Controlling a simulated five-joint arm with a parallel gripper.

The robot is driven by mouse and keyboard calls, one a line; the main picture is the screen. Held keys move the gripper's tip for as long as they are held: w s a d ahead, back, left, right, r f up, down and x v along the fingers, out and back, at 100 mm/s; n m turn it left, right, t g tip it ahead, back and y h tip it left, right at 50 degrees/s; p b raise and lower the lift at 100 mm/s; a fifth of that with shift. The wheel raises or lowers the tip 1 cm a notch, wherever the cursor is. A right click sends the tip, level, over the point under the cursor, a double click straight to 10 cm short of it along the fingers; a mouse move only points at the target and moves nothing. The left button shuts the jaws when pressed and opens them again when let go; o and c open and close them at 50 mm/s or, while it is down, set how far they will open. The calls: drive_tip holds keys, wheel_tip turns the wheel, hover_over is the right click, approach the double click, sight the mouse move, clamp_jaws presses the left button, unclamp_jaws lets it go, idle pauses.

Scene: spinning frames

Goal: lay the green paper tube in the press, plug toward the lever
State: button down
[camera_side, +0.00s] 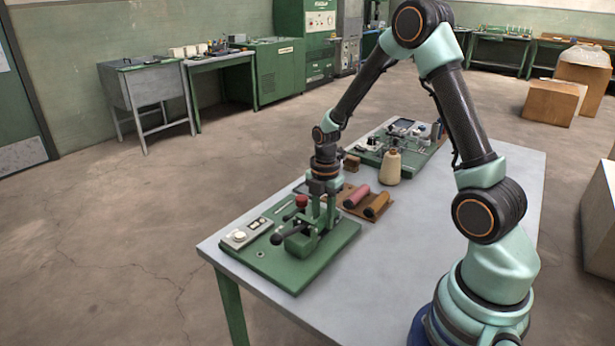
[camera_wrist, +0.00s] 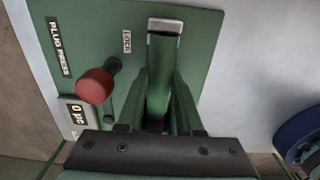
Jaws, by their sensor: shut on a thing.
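The plug press (camera_side: 298,244) is a green fixture on a green base plate near the table's front left corner. Its plate, labelled PLUG PRESS, fills much of the wrist view (camera_wrist: 75,20). A lever with a red knob (camera_wrist: 95,86) stands left of my gripper; the knob also shows in the side view (camera_side: 301,201). My gripper (camera_side: 322,215) points down over the press, its fingers (camera_wrist: 160,82) shut on the green paper tube (camera_wrist: 158,102). I cannot tell which end has the plug or whether the tube touches the press.
A brown rack (camera_side: 349,208) behind the press holds a pink tube (camera_side: 356,196) and an orange-brown tube (camera_side: 377,205). A cream thread cone (camera_side: 391,167) and a second green fixture (camera_side: 408,150) stand farther back. The table's right middle (camera_side: 410,215) is clear.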

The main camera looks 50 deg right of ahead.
sight(324, 217)
drive_tip(key=shift+f, duration=0.35)
drive_tip(key=c, duration=0.6)
unclamp_jaws()
drive_tip(key=shift+o, duration=0.2)
drive_tip(key=shift+r, duration=0.1)
wheel_tip(324, 217, up, 11)
drive_tip(key=s+a+r+m+t, duration=0.5)
drive_tip(key=s+a+r+m, duration=0.4)
drive_tip(key=m, duration=0.9)
drive_tip(key=shift+a+r, duration=1.05)
drive_tip(key=shift+a, duration=0.65)
